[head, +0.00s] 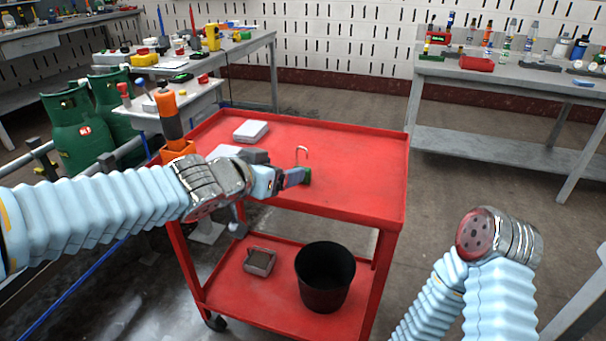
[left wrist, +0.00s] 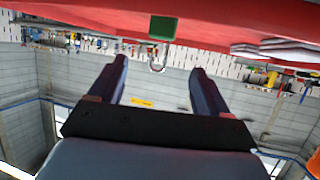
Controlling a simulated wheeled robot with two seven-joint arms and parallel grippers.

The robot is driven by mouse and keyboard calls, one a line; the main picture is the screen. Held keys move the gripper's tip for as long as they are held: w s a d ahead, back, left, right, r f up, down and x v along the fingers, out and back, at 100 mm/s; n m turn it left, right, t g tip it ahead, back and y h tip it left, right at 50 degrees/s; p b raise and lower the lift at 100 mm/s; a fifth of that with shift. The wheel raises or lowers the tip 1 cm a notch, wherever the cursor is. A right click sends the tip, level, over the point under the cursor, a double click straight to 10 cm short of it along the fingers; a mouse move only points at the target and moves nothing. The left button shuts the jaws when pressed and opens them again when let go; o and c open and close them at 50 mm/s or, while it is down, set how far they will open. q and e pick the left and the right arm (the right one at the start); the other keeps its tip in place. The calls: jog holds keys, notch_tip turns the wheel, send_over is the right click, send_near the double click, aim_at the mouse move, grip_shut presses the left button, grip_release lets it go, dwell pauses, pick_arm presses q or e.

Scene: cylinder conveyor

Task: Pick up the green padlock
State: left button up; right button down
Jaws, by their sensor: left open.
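The green padlock (head: 307,175) stands on the top of the red cart (head: 370,165), with its silver shackle rising above it. My left gripper (head: 298,177) reaches in from the left, and its fingertips are close to the padlock and partly hide its body. In the left wrist view, which is upside down, the green padlock (left wrist: 162,28) lies just beyond the fingertips, lined up between them. The left gripper (left wrist: 158,68) is open there, with nothing between its fingers. My right arm shows at the lower right of the head view, but its gripper is out of sight.
A white box (head: 251,131) lies at the back of the cart top. An orange-handled tool (head: 170,116) stands in an orange holder at the cart's left edge. The lower shelf holds a black bucket (head: 325,279) and a grey object (head: 260,262). The cart top's right part is clear.

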aim_at(307, 177)
pick_arm(q)
jog(key=b+x, duration=0.1)
jog(key=x, duration=0.4)
jog(key=shift+f, duration=0.2)
jog(key=b+x, duration=0.1)
jog(key=x, duration=0.5)
jog(key=shift+w+d, duration=0.1)
jog(key=shift+w, duration=0.15)
jog(key=shift+c, duration=0.3)
jog(key=c, duration=1.1)
jog(key=shift+o, duration=0.2)
jog(key=shift+r, duration=0.2)
